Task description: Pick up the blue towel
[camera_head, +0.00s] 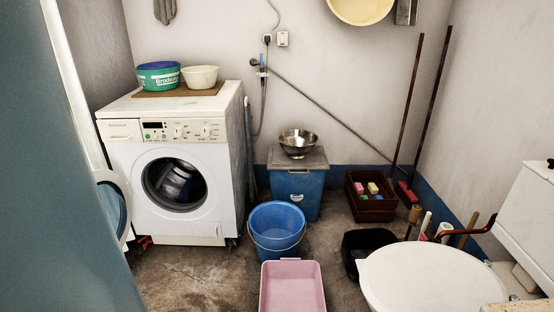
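No thing is plainly a blue towel in this view. Something bluish-grey shows inside the drum of the white washing machine (203,214), behind the round opening, but it is too dark to tell what it is. A dark blue shape (158,66) tops the green tub (160,81) on the machine; I cannot tell whether it is cloth or a bowl. A broad blue-grey surface (50,170) fills the left edge, close to the camera; I cannot tell what it is. Neither of my grippers is in view.
A blue bucket (276,243) and a pink basin (275,286) stand on the floor in front. A blue bin (294,196) bears a steel bowl (298,143). A brown crate (373,206) and white toilet (430,279) stand right. Bare floor (190,272) lies before the machine.

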